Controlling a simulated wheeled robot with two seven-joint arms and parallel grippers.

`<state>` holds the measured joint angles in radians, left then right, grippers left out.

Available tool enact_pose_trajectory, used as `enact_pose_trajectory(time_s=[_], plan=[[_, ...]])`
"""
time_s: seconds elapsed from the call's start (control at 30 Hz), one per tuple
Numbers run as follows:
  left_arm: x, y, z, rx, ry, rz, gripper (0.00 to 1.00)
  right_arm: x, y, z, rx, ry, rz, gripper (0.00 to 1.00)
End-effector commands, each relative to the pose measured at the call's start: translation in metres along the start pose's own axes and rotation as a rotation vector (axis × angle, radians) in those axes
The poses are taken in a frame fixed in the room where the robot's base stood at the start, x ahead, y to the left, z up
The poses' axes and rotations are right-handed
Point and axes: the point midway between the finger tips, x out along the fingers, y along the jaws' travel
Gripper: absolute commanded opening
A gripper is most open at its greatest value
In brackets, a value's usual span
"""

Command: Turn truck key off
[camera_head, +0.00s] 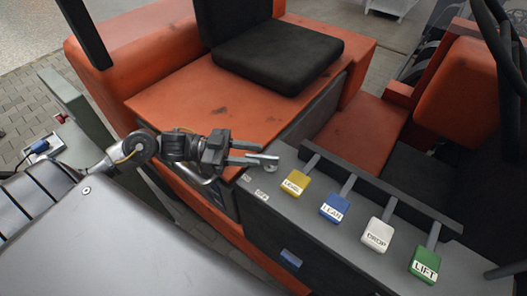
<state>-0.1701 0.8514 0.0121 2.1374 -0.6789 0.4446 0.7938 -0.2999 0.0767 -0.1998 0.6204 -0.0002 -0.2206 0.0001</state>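The orange truck's grey control panel (345,235) is at the lower right. A small silvery part, which looks like the key (269,164), is at the panel's far left corner. Two small white labels (261,195) lie just below it, too small to read surely. My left gripper (262,153) reaches in from the left, level with the panel corner. Its two fingers point right and show a gap between them. The fingertips are at the key and partly overlap it, so I cannot tell whether they touch it. My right gripper is not in view.
Yellow (296,183), blue (335,208), white (377,236) and green LIFT (424,264) levers stand along the panel. A black seat (278,55) is behind on the orange body (215,90). A dark steering wheel (505,50) is at the upper right. Paving (30,110) shows at left.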

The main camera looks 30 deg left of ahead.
Motion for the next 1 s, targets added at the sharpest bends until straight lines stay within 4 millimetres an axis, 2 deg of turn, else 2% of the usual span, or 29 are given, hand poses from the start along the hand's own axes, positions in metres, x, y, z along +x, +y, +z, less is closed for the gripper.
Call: enact_pose_trajectory(time_s=[0.1, 0.2, 0.37, 0.6, 0.87, 1.0], plan=[[0.018, 0.000, -0.003, 0.001, 0.002, -0.001, 0.33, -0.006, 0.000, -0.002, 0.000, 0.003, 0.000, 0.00], [0.028, 0.000, -0.002, 0.001, 0.001, -0.002, 0.33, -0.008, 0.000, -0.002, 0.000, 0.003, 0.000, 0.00], [0.035, 0.000, 0.000, 0.001, 0.000, -0.001, 0.33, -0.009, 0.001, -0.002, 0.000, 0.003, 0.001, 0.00], [0.035, 0.000, 0.000, 0.000, -0.001, -0.002, 0.33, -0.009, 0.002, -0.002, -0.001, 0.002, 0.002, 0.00], [0.035, 0.000, 0.000, 0.001, -0.001, -0.002, 0.00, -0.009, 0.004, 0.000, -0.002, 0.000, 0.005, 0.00], [0.035, 0.000, 0.000, 0.001, -0.001, -0.002, 0.00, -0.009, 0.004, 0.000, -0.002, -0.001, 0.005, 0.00]])
